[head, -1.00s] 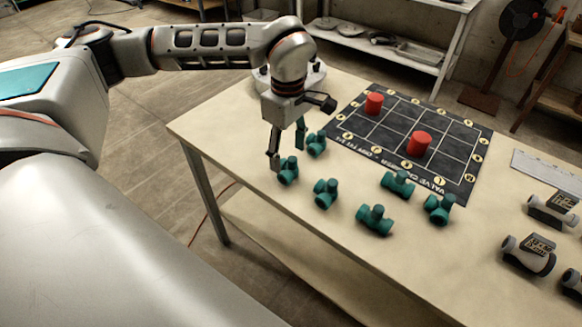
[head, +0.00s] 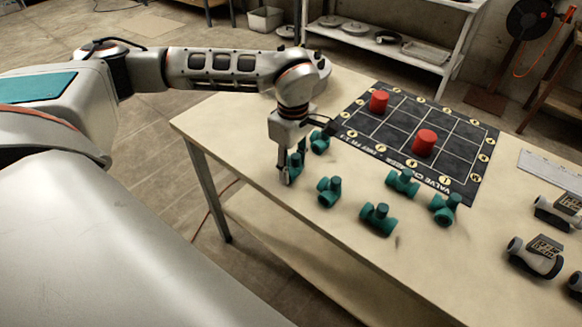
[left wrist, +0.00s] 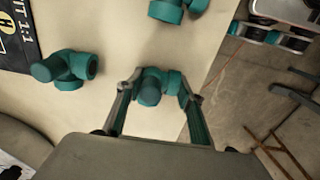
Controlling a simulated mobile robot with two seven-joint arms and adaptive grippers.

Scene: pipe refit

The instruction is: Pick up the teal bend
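Several teal pipe fittings lie on the table. One teal bend (left wrist: 150,92) sits between the fingers of my left gripper (left wrist: 160,88) in the left wrist view. The fingers stand on either side of it, spread apart, and any contact is hard to tell. In the head view my left gripper (head: 291,172) is low over the table's near left part, at this bend (head: 297,160), partly hiding it. Other teal fittings lie close by, one behind (head: 319,142) and one to the right (head: 329,191). My right gripper is not in view.
More teal fittings (head: 379,218) lie to the right. A dark gridded mat (head: 390,135) holds two red cylinders (head: 425,142). Grey-and-white valve-like parts (head: 535,256) stand at the right. The table's near edge is close to my left gripper.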

